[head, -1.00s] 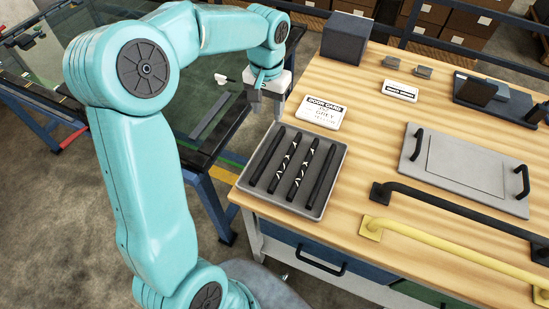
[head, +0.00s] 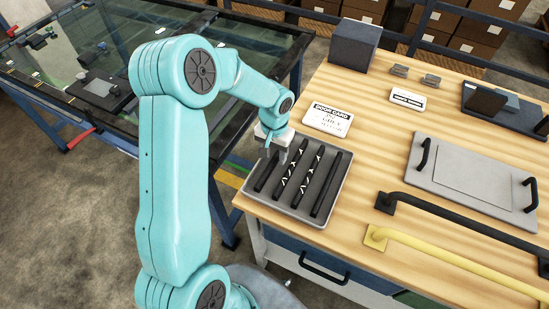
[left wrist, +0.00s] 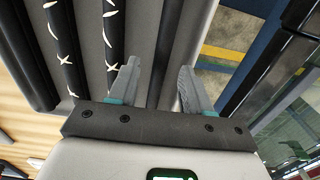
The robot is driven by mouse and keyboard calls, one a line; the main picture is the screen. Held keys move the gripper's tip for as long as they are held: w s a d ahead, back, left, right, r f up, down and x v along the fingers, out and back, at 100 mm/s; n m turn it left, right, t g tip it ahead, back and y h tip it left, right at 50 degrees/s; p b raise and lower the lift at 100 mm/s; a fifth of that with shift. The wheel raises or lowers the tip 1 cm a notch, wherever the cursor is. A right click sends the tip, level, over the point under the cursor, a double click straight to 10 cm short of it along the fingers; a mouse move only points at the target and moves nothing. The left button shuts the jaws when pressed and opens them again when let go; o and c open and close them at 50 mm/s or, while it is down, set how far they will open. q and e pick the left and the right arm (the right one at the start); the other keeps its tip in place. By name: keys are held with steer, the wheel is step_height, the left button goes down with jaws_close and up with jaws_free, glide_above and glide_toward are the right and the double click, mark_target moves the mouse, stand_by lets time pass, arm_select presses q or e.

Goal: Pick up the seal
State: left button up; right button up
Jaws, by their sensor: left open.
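Several black strip seals lie side by side in a grey tray (head: 297,212). The outer two, a left plain seal (head: 266,172) and a right plain seal (head: 326,185), are all black. The two between them, a left marked seal (head: 286,173) and a right marked seal (head: 306,176), carry white marks. My left gripper (head: 279,156) is open over the tray's far left part. In the left wrist view its fingers (left wrist: 158,72) stand on either side of the left plain seal (left wrist: 166,40), with space around it; I cannot tell their exact height. My right gripper is out of view.
A door card sign (head: 328,119) stands behind the tray. A dark box (head: 355,45), a grey panel with handles (head: 470,175), a black bar (head: 450,215) and a yellow bar (head: 455,262) occupy the wooden bench. A glass-topped table (head: 90,100) stands to the left.

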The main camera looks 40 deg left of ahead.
arm_select(q)
steer(key=shift+a+f, duration=0.1)
steer(key=shift+f, duration=0.65)
steer(key=shift+s, duration=0.1)
jaws_close()
steer(key=shift+r, duration=0.1)
